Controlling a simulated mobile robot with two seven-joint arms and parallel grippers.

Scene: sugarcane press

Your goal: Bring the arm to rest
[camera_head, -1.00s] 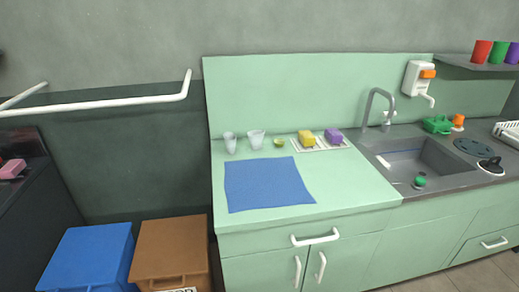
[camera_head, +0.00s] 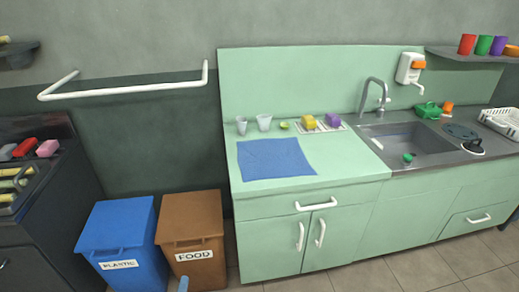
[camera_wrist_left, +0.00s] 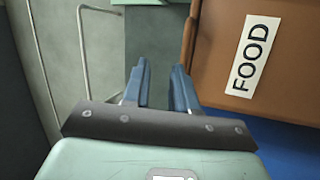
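Only a small blue-grey fingertip of my left gripper (camera_head: 183,284) shows at the bottom edge of the head view, in front of the brown FOOD bin (camera_head: 192,232). In the left wrist view my left gripper (camera_wrist_left: 160,86) has its two blue fingers apart with nothing between them. The brown bin with its FOOD label also shows close by at the upper right of that view (camera_wrist_left: 290,70). My right gripper is in neither view.
A blue PLASTIC bin (camera_head: 117,236) stands left of the brown one. The green counter (camera_head: 345,165), with a blue mat (camera_head: 275,159), cups and sponges, is to the right, then the sink (camera_head: 410,140). A dark unit (camera_head: 60,225) is at the left. Tiled floor is free in front.

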